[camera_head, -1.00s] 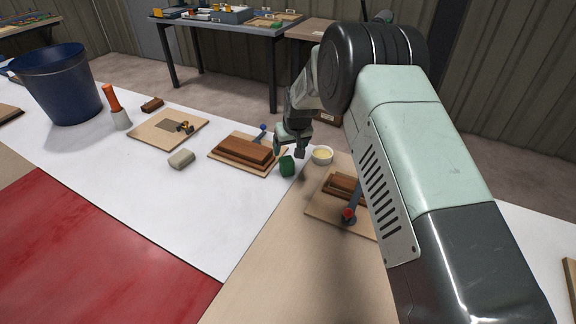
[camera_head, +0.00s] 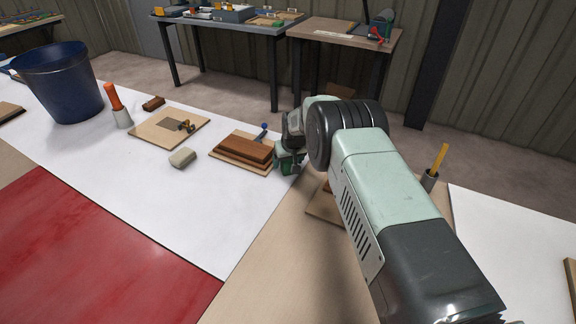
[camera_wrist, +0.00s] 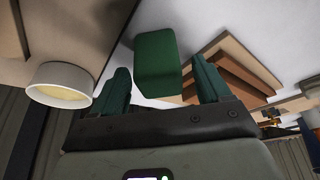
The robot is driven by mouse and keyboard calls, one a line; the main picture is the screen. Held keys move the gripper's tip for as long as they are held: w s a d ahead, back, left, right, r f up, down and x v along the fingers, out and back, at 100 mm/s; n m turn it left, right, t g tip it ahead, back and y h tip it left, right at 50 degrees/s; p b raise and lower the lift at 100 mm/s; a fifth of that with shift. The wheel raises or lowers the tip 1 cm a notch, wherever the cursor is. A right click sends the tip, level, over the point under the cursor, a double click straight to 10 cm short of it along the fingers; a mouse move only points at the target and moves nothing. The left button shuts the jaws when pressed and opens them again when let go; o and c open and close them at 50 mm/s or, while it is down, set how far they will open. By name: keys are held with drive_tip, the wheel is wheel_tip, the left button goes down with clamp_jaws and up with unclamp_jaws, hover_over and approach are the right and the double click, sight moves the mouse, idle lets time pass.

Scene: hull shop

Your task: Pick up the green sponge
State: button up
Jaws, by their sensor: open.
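The green sponge (camera_wrist: 157,62) shows in the wrist view as a dark green block on the white surface. It lies between and just beyond the two green fingers of my gripper (camera_wrist: 160,72). The fingers are apart, with visible gaps on both sides of the sponge, so it is not gripped. In the head view my gripper (camera_head: 287,163) is low over the table beside the stacked brown boards. There my gripper and arm largely hide the sponge, and I cannot tell its green from the fingers.
The stacked brown boards (camera_head: 245,148) are close to the left of my gripper. A white bowl with pale contents (camera_wrist: 60,85) stands nearby on the other side.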

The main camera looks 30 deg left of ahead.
drive_tip(key=shift+c, duration=0.2)
drive_tip(key=c, duration=1.1)
wheel_tip(320, 180, up, 10)
drive_tip(key=shift+r, duration=0.1)
